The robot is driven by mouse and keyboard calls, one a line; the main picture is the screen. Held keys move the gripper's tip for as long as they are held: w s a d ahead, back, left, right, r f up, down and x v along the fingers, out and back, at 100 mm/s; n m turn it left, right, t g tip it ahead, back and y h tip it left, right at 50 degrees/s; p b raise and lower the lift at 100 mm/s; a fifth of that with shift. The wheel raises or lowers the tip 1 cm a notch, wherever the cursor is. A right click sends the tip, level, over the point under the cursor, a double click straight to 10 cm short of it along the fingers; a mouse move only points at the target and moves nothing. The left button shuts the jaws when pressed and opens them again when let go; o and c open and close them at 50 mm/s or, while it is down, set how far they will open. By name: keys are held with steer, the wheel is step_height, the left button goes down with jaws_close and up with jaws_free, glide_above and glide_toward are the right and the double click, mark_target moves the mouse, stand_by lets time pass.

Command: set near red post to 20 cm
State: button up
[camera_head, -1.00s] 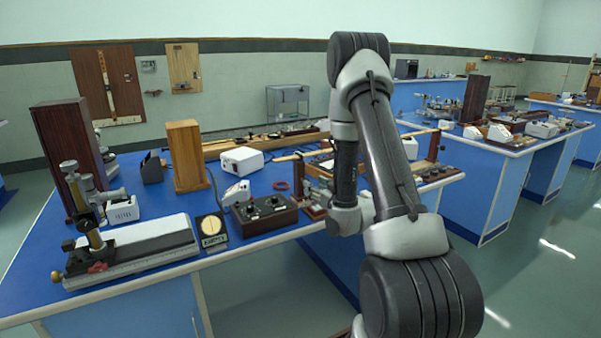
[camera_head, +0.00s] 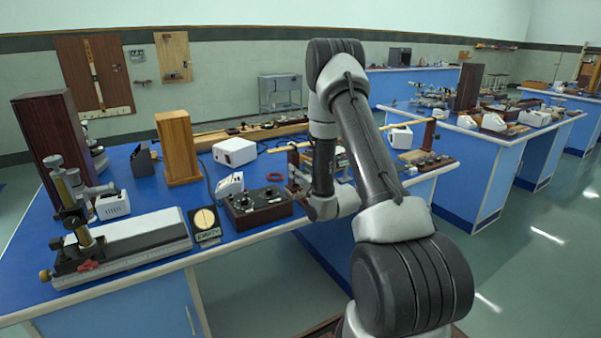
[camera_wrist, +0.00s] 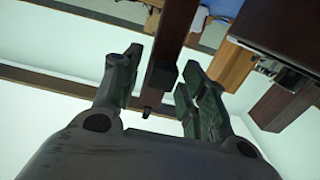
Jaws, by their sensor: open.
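On the near blue bench, a long pale wooden bar (camera_head: 277,148) runs left to right behind my arm. An upright reddish-brown post (camera_head: 427,134) stands near its right end, and another reddish-brown post (camera_head: 293,158) shows left of my arm. My forearm hides the middle of the bar. My gripper (camera_wrist: 160,82) is open in the wrist view, with its two fingers apart. A dark red-brown bar or post (camera_wrist: 176,35) passes between the fingers in that view; I cannot tell whether they touch it. My gripper is hidden in the head view.
A black-topped control box (camera_head: 258,207), a white device (camera_head: 235,151), a wooden block (camera_head: 177,148) and a tall dark cabinet (camera_head: 50,145) stand on the bench left of my arm. A microscope-like instrument on a rail (camera_head: 125,258) lies front left. Open floor (camera_head: 255,300) shows in front.

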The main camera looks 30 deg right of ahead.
steer(key=shift+c, duration=0.4)
jaws_close()
steer(key=d, duration=1)
steer(key=shift+w, duration=0.15)
steer(key=shift+o, duration=0.4)
jaws_free()
